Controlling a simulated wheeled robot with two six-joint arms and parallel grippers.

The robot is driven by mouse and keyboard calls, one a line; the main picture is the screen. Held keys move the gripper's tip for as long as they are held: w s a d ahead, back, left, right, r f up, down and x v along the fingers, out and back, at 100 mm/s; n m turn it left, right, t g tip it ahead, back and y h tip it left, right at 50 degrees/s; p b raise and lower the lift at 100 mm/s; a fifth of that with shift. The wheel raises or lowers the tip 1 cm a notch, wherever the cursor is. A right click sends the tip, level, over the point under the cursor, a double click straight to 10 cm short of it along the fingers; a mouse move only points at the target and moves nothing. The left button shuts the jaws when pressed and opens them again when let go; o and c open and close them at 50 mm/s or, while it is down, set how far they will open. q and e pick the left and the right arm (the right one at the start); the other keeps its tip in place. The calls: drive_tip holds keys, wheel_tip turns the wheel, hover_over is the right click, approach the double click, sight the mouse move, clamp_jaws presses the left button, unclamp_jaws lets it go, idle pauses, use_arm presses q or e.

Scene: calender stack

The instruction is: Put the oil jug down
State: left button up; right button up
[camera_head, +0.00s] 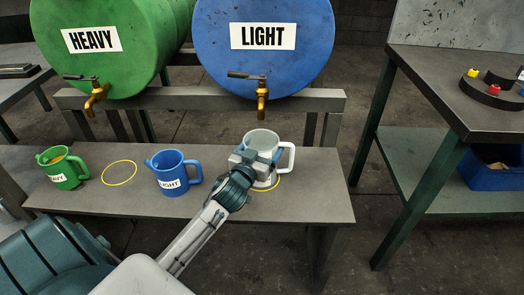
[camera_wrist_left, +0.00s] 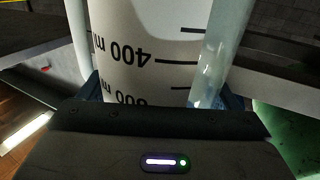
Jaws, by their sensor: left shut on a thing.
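My left gripper (camera_head: 252,160) is shut on a pale grey-white jug (camera_head: 262,140) with a white handle on its right. In the left wrist view the jug (camera_wrist_left: 140,35) fills the space between the fingers and shows upside-down volume marks, one reading 400. The jug looks upright over a yellow ring (camera_head: 277,184) at the right of the bench. I cannot tell whether its base touches the bench. A blue jug (camera_head: 170,168) labelled LIGHT and a green jug (camera_head: 62,171) labelled HEAVY stand on the bench to the left. My right gripper is not in view.
An empty yellow ring (camera_head: 104,173) lies between the green and blue jugs on the grey bench (camera_head: 320,196). Behind are a green HEAVY drum (camera_head: 105,60) and a blue LIGHT drum (camera_head: 264,70) with brass taps. Another table (camera_head: 465,115) stands at right.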

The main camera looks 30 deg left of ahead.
use_arm(q)
drive_tip(key=shift+f, duration=0.15)
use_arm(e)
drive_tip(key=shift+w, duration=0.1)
use_arm(q)
drive_tip(key=o, duration=0.9)
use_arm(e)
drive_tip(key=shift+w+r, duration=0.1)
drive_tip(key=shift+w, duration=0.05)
use_arm(q)
drive_tip(key=shift+s+f, duration=0.1)
drive_tip(key=shift+s, duration=0.25)
drive_tip(key=s+d, duration=0.2)
drive_tip(key=s, duration=0.9)
drive_tip(key=shift+b, duration=0.45)
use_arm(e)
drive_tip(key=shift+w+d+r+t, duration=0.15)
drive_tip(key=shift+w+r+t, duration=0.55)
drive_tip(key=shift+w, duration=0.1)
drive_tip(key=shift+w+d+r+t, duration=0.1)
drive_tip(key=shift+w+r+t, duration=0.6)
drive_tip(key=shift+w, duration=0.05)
